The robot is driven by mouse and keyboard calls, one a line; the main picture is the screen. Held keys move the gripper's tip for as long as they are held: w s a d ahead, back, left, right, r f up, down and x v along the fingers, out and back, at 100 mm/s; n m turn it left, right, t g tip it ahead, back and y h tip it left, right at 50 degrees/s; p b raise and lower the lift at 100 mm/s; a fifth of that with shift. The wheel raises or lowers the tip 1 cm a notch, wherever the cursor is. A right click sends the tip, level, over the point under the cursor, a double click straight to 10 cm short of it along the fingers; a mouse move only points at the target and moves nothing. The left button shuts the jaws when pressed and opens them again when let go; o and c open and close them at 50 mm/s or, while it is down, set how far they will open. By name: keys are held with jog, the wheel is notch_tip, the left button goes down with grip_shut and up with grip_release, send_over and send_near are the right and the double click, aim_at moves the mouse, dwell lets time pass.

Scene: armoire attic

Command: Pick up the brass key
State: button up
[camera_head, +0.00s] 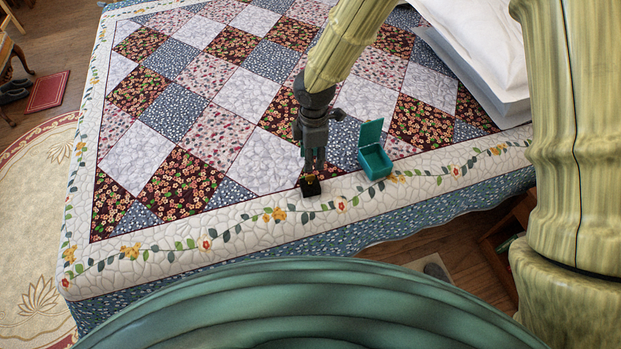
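My gripper (314,165) points down over the quilt near the bed's front edge. Its fingers are small and dark here, and I cannot tell whether they are open or shut. Directly below the fingertips is a small black block or box (311,188) on the quilt's white border. A tiny golden-brown bit (309,177) shows between the fingertips and the black box. It may be the brass key, but it is too small to tell, and the fingers partly hide it. No other key is clearly visible.
A teal box (375,163) with its lid raised stands on the quilt (246,93), just right of my gripper. White pillows (480,50) lie at the upper right. The quilt to the left is clear. A dark red book-like object (47,90) lies on the floor at left.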

jog(key=p, duration=0.1)
send_over(310, 177)
jog(key=w, duration=0.1)
notch_tip(310, 177, down, 4)
jog(key=shift+d+f, duration=0.15)
jog(key=shift+s+f+p, duration=0.2)
jog(key=shift+f+p, duration=0.15)
jog(key=shift+f, duration=0.4)
jog(key=shift+s+f+p, duration=0.1)
jog(key=shift+f+p, duration=0.45)
jog(key=shift+f, duration=1.5)
grip_shut()
